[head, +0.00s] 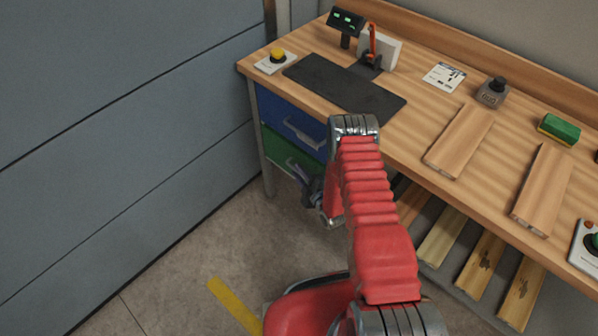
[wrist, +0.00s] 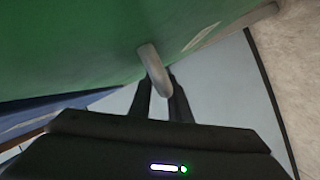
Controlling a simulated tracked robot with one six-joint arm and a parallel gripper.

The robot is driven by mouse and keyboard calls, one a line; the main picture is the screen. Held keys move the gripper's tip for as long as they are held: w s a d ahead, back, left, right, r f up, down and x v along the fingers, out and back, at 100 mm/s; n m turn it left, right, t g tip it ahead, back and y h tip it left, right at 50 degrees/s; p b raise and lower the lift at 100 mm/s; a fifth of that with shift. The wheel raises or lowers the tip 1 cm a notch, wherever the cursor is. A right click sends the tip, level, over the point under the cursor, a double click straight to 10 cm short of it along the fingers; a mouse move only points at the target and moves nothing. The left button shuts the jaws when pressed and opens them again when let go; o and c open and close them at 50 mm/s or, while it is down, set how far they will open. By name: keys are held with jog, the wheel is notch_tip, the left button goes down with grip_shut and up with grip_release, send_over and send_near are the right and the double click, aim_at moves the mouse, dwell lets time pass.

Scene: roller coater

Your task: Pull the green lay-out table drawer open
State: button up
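The green drawer (head: 279,149) sits below a blue drawer at the left end of the bench. In the wrist view its green front (wrist: 80,40) fills the upper left, with a light grey bar handle (wrist: 152,64) standing out from it. My gripper (head: 312,188) is low at the green drawer's front, partly hidden by my red arm. In the wrist view the dark fingers (wrist: 160,88) lie close on both sides of the handle, with a narrow gap between them, and appear shut on it. I see no clear opening of the drawer in the head view.
The blue drawer (head: 290,118) with its handle is just above. The wooden bench top (head: 415,150) overhangs, holding a black mat (head: 345,87) and several small items. A grey panelled wall (head: 120,130) stands close on the left. Bare floor (head: 240,235) lies in front.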

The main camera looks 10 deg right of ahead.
jog(key=shift+w+a, duration=0.1)
jog(key=shift+w, duration=0.25)
jog(key=shift+c, duration=0.2)
grip_shut()
jog(key=shift+f, duration=0.1)
jog(key=shift+s, duration=0.1)
